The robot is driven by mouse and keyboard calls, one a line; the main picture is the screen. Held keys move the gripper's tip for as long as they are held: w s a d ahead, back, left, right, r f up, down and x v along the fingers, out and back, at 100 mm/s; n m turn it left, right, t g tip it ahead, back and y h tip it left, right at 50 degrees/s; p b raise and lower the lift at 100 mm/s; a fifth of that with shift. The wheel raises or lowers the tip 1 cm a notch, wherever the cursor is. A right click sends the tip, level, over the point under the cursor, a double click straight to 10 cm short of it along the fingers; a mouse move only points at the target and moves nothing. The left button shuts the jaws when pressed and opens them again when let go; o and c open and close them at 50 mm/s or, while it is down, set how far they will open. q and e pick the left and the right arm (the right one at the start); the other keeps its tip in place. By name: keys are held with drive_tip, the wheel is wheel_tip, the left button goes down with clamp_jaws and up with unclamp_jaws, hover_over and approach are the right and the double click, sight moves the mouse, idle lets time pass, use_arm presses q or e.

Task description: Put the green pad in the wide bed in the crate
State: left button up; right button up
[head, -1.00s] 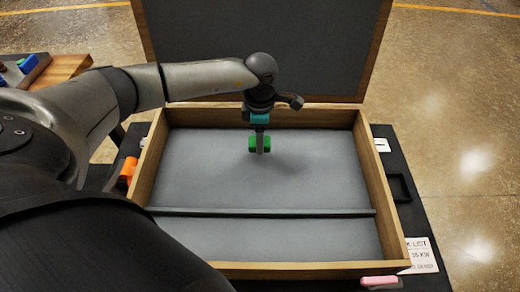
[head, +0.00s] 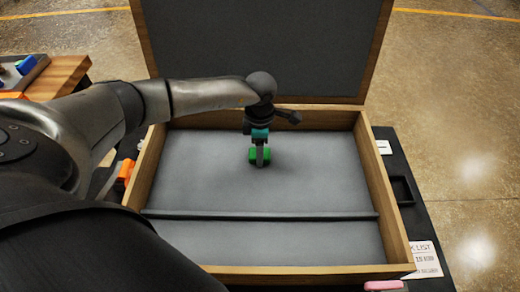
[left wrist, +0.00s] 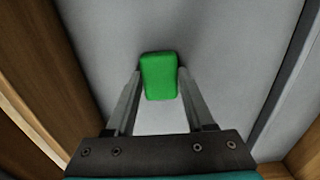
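The green pad (head: 260,156) is between the fingertips of my left gripper (head: 260,160), over the wide bed (head: 210,175) of the crate (head: 383,195). In the left wrist view the green pad (left wrist: 159,76) sits between the two fingers (left wrist: 160,74), which appear closed against its sides. The grey bed floor shows behind it. The pad is low, close to the floor; I cannot tell whether it touches. The wide bed is otherwise empty. My right gripper is not in view.
A dark divider (head: 260,215) separates the wide bed from the narrower, empty near bed (head: 290,242). The crate's lid (head: 260,50) stands open at the back. A printed card (head: 422,260), a pink item (head: 385,286) and an orange item (head: 126,170) lie around the crate.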

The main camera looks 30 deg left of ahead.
use_arm(q)
drive_tip(key=o, duration=0.4)
drive_tip(key=shift+r, duration=0.1)
drive_tip(key=shift+r+p, duration=1.9)
drive_tip(key=shift+r, duration=4.2)
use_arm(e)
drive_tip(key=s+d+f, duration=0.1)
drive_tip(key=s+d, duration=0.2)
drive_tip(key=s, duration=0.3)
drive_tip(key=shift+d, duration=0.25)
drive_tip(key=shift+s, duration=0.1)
